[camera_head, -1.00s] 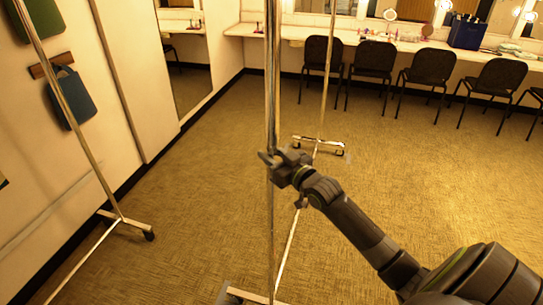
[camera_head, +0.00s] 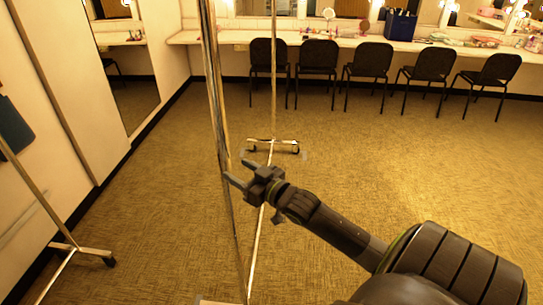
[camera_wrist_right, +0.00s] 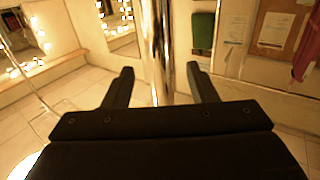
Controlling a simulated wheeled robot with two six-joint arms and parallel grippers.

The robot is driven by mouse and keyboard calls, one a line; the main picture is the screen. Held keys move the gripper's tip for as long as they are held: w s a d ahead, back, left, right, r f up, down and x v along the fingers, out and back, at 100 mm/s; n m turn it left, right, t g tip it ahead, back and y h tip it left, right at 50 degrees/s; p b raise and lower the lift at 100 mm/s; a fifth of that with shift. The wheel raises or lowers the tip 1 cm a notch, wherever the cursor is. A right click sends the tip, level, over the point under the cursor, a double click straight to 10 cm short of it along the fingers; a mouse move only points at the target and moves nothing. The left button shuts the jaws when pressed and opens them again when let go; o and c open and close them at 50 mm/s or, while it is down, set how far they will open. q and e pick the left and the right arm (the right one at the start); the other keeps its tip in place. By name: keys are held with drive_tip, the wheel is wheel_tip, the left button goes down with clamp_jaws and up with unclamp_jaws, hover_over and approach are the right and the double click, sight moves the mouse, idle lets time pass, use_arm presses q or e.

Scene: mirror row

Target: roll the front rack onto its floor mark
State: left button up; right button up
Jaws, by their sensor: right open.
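The front rack is a chrome frame with a near upright (camera_head: 222,130), a far upright (camera_head: 274,80) and a floor bar (camera_head: 257,235) between them. Its far castered foot (camera_head: 272,142) stands on the carpet, with faint pale marking (camera_head: 304,155) beside it. My right gripper (camera_head: 240,172) is open beside the near upright, its fingers pointing at it. In the right wrist view the upright (camera_wrist_right: 157,45) shows between the spread fingers (camera_wrist_right: 160,78), with space on both sides. The near foot is mostly out of frame. My left gripper is not in view.
Another chrome rack (camera_head: 75,248) stands at the left by the wall. Several black chairs (camera_head: 317,60) line the counter (camera_head: 345,43) at the back. A mirror (camera_head: 130,85) is on the left wall. The carpet at right and centre is clear.

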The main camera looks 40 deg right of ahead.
drive_tip(key=s+d, duration=0.1)
drive_tip(key=s, duration=1)
drive_tip(key=shift+d, duration=0.15)
idle(0.4)
idle(0.4)
